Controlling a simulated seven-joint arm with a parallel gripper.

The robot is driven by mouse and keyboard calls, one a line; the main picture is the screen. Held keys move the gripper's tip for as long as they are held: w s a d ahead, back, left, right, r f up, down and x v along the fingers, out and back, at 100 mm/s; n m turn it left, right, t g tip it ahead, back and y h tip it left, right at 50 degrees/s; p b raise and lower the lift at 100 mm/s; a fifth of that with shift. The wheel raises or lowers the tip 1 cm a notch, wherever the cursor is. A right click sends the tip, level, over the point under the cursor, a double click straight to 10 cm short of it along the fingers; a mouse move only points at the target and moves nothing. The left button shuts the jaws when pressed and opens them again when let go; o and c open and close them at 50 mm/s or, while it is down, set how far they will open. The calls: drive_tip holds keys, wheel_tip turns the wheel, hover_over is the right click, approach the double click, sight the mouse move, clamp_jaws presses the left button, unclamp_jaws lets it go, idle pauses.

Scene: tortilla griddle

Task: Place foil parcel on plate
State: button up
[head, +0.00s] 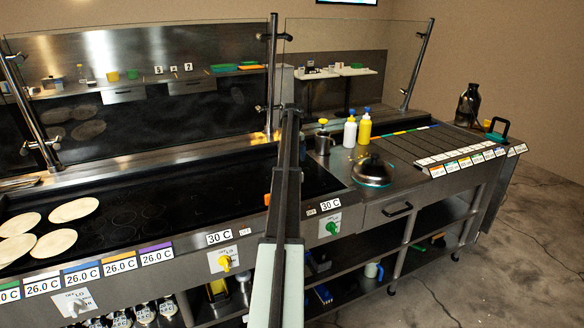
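I cannot make out a foil parcel or a plate for certain in the head view. A shiny silver dome with a dark handle (373,171) sits on the steel counter right of the griddle; it looks like a lid, and anything under it is hidden. My arm rises through the middle of the picture and covers part of the griddle. I cannot make out my gripper's fingers.
Several tortillas (55,243) lie on the left of the dark griddle (135,210). Squeeze bottles (350,132) and a metal container (323,144) stand behind the dome. A labelled, slotted section (425,146) lies at the right. Glass guards with metal posts (418,65) line the back.

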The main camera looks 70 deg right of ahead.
drive_tip(key=shift+r, duration=3)
